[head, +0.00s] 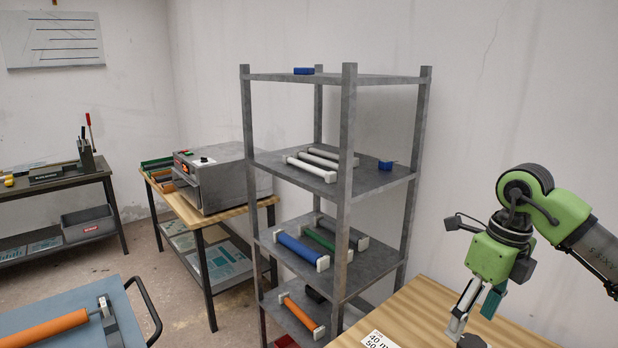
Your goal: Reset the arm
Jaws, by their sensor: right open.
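My right arm comes in from the right edge of the head view, with green and black links. My right gripper (468,312) points down over the wooden table at the lower right. It is open, and I see nothing held between its fingers. A dark round thing touches or sits just below its tip at the bottom edge; I cannot tell what it is. My left gripper is not in view.
A grey metal shelf (348,170) with several rollers stands in the middle. The wooden table (425,300) holds a printed white card (378,340). A blue cart (60,312) carries an orange roller (45,328). A grey machine (222,178) stands behind. Floor between is clear.

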